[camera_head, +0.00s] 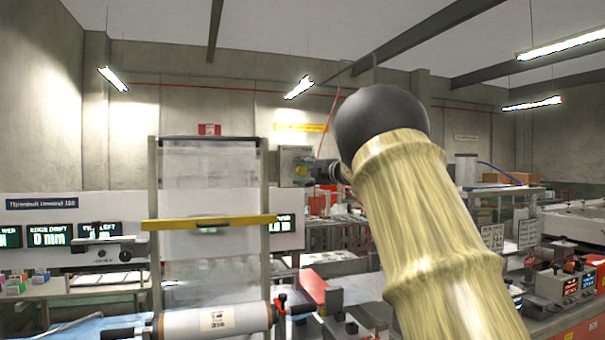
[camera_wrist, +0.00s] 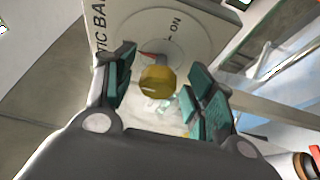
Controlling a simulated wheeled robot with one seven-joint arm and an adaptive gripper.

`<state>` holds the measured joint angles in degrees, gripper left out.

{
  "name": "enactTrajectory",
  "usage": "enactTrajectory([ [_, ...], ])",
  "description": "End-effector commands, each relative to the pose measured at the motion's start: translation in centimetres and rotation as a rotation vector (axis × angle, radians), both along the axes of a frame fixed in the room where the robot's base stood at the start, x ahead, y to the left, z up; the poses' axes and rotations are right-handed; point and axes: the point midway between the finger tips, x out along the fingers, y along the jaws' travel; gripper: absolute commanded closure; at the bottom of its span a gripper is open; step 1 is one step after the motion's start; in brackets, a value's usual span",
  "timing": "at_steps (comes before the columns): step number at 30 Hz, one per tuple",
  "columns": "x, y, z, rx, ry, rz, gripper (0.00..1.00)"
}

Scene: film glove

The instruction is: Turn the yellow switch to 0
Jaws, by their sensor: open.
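The yellow switch (camera_wrist: 157,81) is a round knob on a pale panel (camera_wrist: 190,35) in the wrist view. The panel bears the letters "TIC BA" and an "ON" mark at the knob's upper right. A small red mark shows just above the knob. My gripper (camera_wrist: 161,72) is open, with a green-padded finger on each side of the knob. Gaps show between the pads and the knob; I cannot tell the depth. In the head view my gripper (camera_head: 328,172) is at a grey box (camera_head: 295,160) on the frame's right post, and the switch is too small to make out surely.
A film frame with a clear sheet (camera_head: 208,180) and a yellow crossbar (camera_head: 210,223) stands left of the box. A film roll (camera_head: 215,321) lies below. My arm covers much of the right middle. Benches with equipment (camera_head: 565,285) stand at the right.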

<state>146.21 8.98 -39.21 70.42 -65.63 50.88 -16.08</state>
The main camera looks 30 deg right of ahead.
Motion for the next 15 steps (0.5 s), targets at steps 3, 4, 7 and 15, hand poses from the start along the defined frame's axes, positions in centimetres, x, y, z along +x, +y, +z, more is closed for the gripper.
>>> enactTrajectory([
  [3, -1.4, -0.3, 0.1, 0.001, 0.0, -0.001, 0.46],
  [4, -1.9, -0.3, 0.1, 0.001, 0.0, -0.002, 0.46],
  [7, -3.7, -0.6, 0.1, 0.002, 0.0, -0.001, 0.46],
  [15, -8.4, -1.5, 0.0, 0.001, 0.0, -0.002, 0.46],
])
